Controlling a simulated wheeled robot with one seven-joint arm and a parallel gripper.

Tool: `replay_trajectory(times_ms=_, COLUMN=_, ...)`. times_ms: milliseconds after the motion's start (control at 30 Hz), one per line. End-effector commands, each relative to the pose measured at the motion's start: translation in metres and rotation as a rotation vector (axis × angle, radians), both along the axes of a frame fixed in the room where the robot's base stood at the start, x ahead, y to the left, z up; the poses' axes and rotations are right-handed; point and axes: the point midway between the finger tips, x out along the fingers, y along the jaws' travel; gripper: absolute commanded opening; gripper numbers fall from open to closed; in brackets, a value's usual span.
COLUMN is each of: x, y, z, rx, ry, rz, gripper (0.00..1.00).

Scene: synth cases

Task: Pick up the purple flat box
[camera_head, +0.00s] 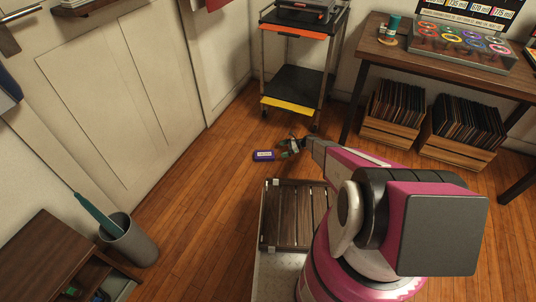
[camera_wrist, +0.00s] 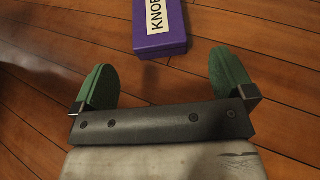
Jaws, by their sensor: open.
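The purple flat box (camera_head: 263,156) lies on the wooden floor in the head view, a little in front of the wheeled cart. In the wrist view the purple flat box (camera_wrist: 160,28) shows a white label with dark letters, partly cut off by the top edge. My gripper (camera_head: 288,148) is just right of the box in the head view. In the wrist view my gripper (camera_wrist: 165,80) has its two green fingers spread wide with only floor between them. The box lies beyond the fingertips, apart from them.
A black cart (camera_head: 296,85) with orange and yellow shelf edges stands behind the box. Record crates (camera_head: 390,130) sit under a wooden table (camera_head: 362,48) at the right. A grey bin (camera_head: 135,246) stands at the lower left. The floor left of the box is clear.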

Motion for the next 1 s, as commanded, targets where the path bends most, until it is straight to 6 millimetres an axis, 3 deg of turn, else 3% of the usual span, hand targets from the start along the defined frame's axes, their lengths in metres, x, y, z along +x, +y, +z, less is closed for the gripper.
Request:
replay_trajectory(times_ms=300, x=-0.005, y=0.039, z=-0.015, rx=-0.002, ry=-0.002, rz=0.003, gripper=1.00)
replay_trajectory(times_ms=567, x=-0.008, y=0.055, z=-0.022, rx=-0.002, ry=-0.003, rz=0.003, gripper=1.00)
replay_trajectory(times_ms=833, x=-0.014, y=0.088, z=-0.038, rx=-0.003, ry=-0.003, rz=0.004, gripper=1.00)
replay_trajectory(times_ms=1000, x=-0.014, y=0.093, z=-0.040, rx=-0.003, ry=-0.004, rz=0.002, gripper=1.00)
